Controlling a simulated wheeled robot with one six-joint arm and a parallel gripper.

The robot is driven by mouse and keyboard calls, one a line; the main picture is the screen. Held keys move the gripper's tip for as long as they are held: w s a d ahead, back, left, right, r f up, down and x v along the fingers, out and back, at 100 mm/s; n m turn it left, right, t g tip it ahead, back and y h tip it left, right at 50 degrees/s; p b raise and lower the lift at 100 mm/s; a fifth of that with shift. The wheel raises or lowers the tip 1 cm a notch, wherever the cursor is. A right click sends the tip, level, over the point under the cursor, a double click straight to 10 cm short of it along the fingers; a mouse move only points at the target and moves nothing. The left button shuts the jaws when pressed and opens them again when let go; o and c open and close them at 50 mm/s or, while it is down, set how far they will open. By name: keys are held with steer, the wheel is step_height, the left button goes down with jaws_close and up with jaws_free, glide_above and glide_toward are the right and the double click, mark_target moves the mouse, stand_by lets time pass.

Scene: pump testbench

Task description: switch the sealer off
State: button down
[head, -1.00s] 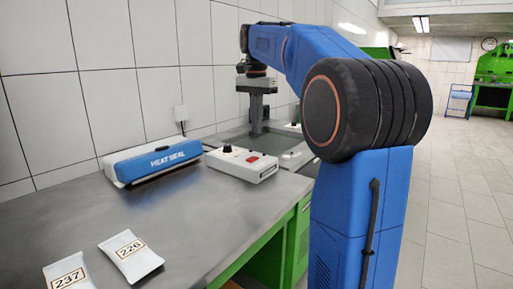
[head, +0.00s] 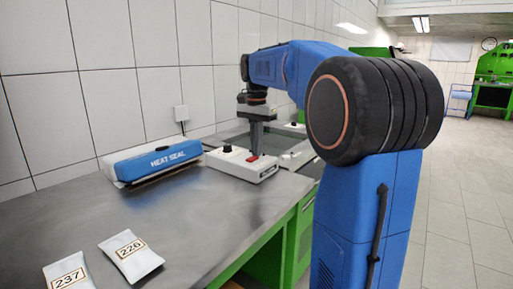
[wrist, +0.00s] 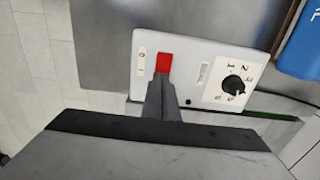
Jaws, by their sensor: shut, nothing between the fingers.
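The sealer's white control box (head: 228,167) sits on the grey bench, right of the blue and white HEAT SEAL bar (head: 158,163). Its red switch (wrist: 163,63) shows in the wrist view between a label marked 0 (wrist: 141,63) and another small label (wrist: 204,72) too small to read. A black dial (wrist: 234,86) with numbers around it is further right. My gripper (head: 254,153) is shut and empty, pointing down over the box. In the wrist view its fingertips (wrist: 160,77) are right at the switch's near edge. I cannot tell whether they touch it or which way it is tipped.
Two white pouches, 226 (head: 130,255) and 237 (head: 69,277), lie on the bench (head: 200,225) at the front left. The bench middle is clear. A recessed grey basin-like area (head: 290,145) is beyond the box.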

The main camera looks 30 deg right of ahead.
steer(key=shift+d+f, duration=0.1)
steer(key=shift+f, duration=0.1)
steer(key=shift+s+a+r, duration=0.2)
steer(key=shift+a+r, duration=0.15)
steer(key=shift+a, duration=0.35)
step_height(320, 180, up, 14)
steer(key=w+d, duration=0.1)
steer(key=d, duration=0.1)
steer(key=shift+d+f, duration=0.15)
steer(key=shift+d, duration=0.2)
stand_by(0.8)
